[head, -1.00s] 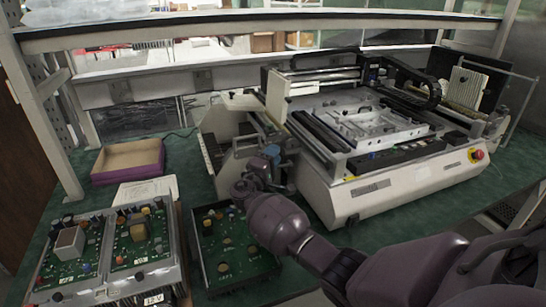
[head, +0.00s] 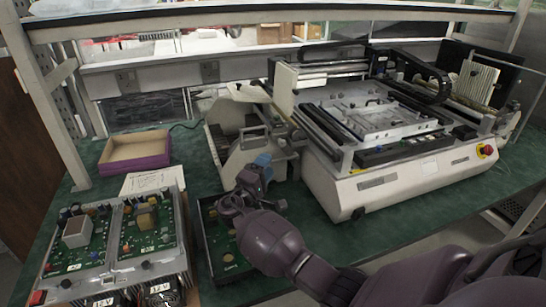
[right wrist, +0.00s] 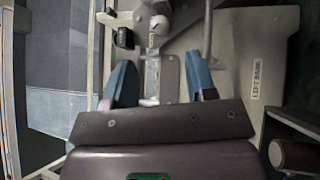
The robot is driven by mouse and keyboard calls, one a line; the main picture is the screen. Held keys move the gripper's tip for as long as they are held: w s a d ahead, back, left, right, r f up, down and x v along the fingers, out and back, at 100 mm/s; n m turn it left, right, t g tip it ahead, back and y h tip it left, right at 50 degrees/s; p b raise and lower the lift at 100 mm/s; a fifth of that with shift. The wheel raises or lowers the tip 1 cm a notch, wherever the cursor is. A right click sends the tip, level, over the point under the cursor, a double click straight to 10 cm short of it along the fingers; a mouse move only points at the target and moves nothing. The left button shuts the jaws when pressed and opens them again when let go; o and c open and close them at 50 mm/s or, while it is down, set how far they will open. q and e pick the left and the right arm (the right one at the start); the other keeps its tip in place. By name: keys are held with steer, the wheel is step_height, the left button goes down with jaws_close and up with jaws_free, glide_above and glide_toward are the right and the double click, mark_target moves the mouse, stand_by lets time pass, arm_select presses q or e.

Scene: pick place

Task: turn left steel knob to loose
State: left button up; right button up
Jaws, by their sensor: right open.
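The machine's left side plate (head: 243,157) faces my right gripper (head: 262,160), whose blue fingers show just in front of it. In the right wrist view, my right gripper (right wrist: 161,82) is open, with nothing held between its fingers. A small rounded steel knob (right wrist: 159,25) sits on a metal bracket beyond the fingertips, in line with the gap between them and apart from them. A thin metal bar runs below it. In the head view my gripper and the machine's fittings hide the knob or make it too small to tell. My left gripper is not in view.
The white machine (head: 400,180) fills the right of the green bench (head: 50,215). Circuit boards in metal frames (head: 120,237) stand at front left, and another board tray (head: 218,255) lies under my right wrist. A purple-sided box (head: 135,163) is behind. A shelf beam crosses above.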

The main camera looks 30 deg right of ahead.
steer(key=shift+v, duration=1.1)
steer(key=shift+a, duration=0.1)
